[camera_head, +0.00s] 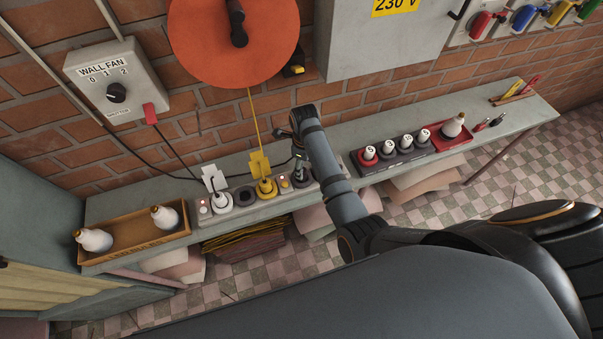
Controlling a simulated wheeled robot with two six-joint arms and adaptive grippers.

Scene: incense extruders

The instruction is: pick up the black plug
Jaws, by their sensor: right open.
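A power strip (212,212) lies along the shelf. A white plug (221,200) and a yellow plug (265,187) stand in it, each with a tag on its cord. A dark plug-like shape, apparently the black plug (300,169), stands further right at the strip, just left of my right forearm. A black cable runs toward it along the shelf. My right arm reaches in from the lower right, and my right gripper (290,132) is above and behind that shape, open. The fingers are small and partly hidden by the wrist. My left gripper is out of view.
A wooden tray (119,262) with two white bulbs is at the left. A red and dark tray (372,166) with several white-topped pieces is right of my arm. A wall fan switch (117,83), orange disc (233,40) and grey cabinet (370,48) are on the brick wall.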

